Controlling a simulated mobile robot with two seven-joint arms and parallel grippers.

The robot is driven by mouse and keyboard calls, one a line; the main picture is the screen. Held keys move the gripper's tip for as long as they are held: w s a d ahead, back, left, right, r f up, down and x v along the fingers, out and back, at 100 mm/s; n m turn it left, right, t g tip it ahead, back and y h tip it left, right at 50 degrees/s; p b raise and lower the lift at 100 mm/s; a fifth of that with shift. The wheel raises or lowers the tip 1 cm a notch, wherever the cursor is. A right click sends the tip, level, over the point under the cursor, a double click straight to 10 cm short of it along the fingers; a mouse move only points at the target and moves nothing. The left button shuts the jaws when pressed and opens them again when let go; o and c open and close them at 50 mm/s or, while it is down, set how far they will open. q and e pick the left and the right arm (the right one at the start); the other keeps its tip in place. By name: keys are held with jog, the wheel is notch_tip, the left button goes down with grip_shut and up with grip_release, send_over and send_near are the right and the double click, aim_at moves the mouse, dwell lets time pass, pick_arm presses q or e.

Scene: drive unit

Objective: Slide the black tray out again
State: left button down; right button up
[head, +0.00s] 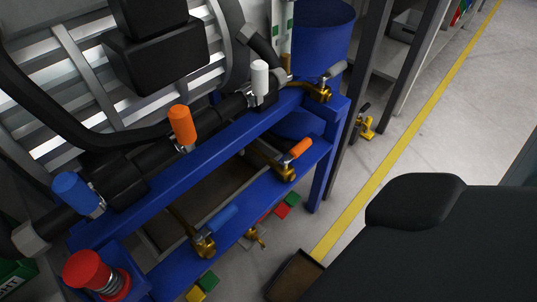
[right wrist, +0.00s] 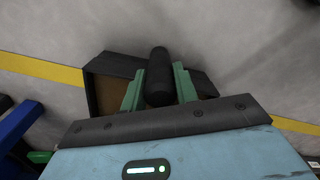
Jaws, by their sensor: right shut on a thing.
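The black tray (head: 297,274) has dark walls and a brown inside. In the head view it shows at the bottom, by the yellow floor line and in front of the blue frame, with part hidden behind my dark arm. In the right wrist view the tray (right wrist: 104,92) lies across the yellow line. My right gripper (right wrist: 158,86) has its green fingers on both sides of a black rounded handle (right wrist: 158,70) and is shut on it. The right fingers are hidden in the head view. My left gripper is in neither view.
The blue frame (head: 240,236) of the drive unit carries brass valves with blue (head: 222,219) and orange (head: 300,148) handles. Red and green blocks (head: 282,211) and yellow and green blocks (head: 203,286) lie by its foot. Bare grey floor (head: 375,175) stretches to the right.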

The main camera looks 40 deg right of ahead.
jog(key=shift+o, duration=0.3)
jog(key=shift+s+d+f+p, duration=0.1)
jog(key=shift+s+d+p, duration=0.05)
jog(key=shift+s, duration=0.85)
jog(key=shift+s+d+f+p, duration=0.1)
jog(key=shift+s+p, duration=0.1)
jog(key=shift+s, duration=0.8)
jog(key=shift+s+d+f+p, duration=0.1)
jog(key=shift+s+d+p, duration=0.05)
jog(key=shift+s, duration=0.85)
jog(key=o, duration=1)
jog(key=shift+w, duration=0.3)
jog(key=shift+w+r, duration=0.1)
jog(key=shift+r, duration=0.05)
